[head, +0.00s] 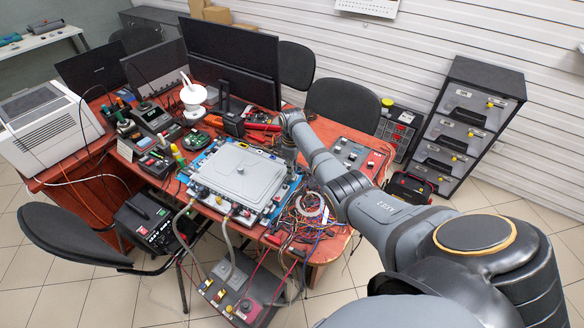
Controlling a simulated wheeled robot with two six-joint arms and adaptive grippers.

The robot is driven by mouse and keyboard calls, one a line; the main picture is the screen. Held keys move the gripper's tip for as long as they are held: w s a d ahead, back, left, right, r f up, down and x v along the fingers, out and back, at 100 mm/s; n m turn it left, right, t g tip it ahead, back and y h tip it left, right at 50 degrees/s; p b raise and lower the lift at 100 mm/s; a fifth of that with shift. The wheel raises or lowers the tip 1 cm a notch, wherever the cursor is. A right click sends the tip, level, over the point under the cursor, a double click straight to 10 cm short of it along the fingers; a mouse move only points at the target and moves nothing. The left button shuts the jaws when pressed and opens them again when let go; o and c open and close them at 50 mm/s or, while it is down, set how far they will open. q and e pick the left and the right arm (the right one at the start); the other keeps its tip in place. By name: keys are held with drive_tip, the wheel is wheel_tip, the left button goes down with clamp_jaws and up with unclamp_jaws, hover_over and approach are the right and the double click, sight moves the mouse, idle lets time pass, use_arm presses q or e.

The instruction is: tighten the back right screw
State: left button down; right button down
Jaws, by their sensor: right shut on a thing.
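A grey rectangular housing with a raised lid (240,172) lies on a blue-edged base on the red table, with small fittings along its edges. My right arm reaches in from the lower right, and my right gripper (288,152) points down at the housing's back right corner. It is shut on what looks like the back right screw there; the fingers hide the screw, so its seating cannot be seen. Two hoses (228,240) run down from the housing's front edge. My left gripper is not in view.
Tangled wires (310,210) lie right of the housing, with a switch panel (357,155) behind them. A control box (240,290) stands below the front edge.

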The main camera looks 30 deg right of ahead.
drive_tip(key=m+p, duration=0.2)
drive_tip(key=m, duration=0.1)
drive_tip(key=shift+r, duration=0.15)
drive_tip(key=m+p, duration=0.1)
drive_tip(key=m, duration=0.4)
drive_tip(key=m+p, duration=0.1)
drive_tip(key=m, duration=0.3)
drive_tip(key=shift+m+p, duration=0.45)
drive_tip(key=shift+m, duration=1.75)
drive_tip(key=c, duration=1.3)
unclamp_jaws()
drive_tip(key=shift+o, duration=0.2)
wheel_tip(320, 180, up, 12)
